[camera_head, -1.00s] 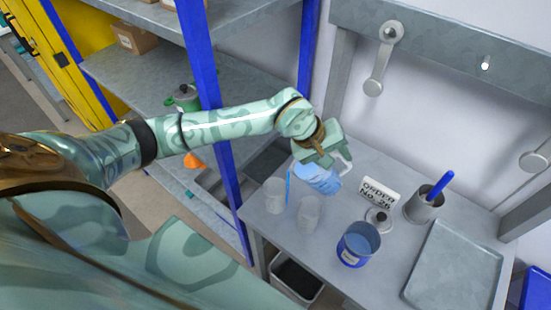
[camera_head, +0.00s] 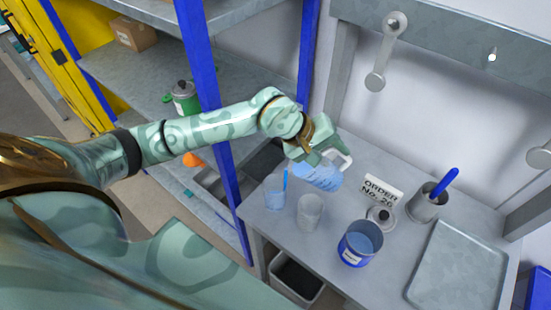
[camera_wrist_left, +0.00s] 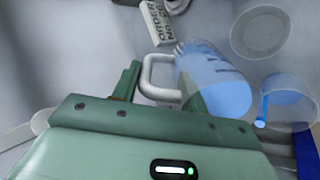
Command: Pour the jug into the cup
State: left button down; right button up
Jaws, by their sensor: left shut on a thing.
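My left gripper (camera_head: 324,155) is shut on the white handle of the clear jug (camera_head: 318,178). The jug holds blue liquid and is tilted in the air above the table, its mouth side to the left. A clear cup (camera_head: 276,193) stands upright just left of the jug. A thin blue streak, seemingly a stream of liquid, runs down at its right side, and the cup looks bluish inside. The left wrist view also shows the jug (camera_wrist_left: 222,92) and the cup with the streak (camera_wrist_left: 288,100). My right gripper is not in view.
A second, greyish clear cup (camera_head: 311,212) stands close by on the table. A blue can (camera_head: 359,245), a lidded item (camera_head: 380,218), an order sign (camera_head: 383,190), a grey pot (camera_head: 425,205) and a tray (camera_head: 458,265) stand to the right. Blue shelf posts (camera_head: 208,100) rise at the left.

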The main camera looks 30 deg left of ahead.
pick_arm(q)
jog(key=shift+s+a, duration=0.15)
jog(key=shift+a, duration=0.05)
jog(key=shift+b, duration=0.45)
jog(key=shift+s+a+t+h, duration=0.1)
jog(key=shift+a+t+h, duration=0.05)
jog(key=shift+t+h, duration=0.2)
jog(key=shift+b, duration=0.45)
jog(key=shift+s+a, duration=0.1)
jog(key=shift+h+b, duration=0.25)
jog(key=shift+b, duration=0.15)
jog(key=shift+s+t+b, duration=0.1)
jog(key=shift+t+b, duration=0.25)
jog(key=shift+b, duration=0.15)
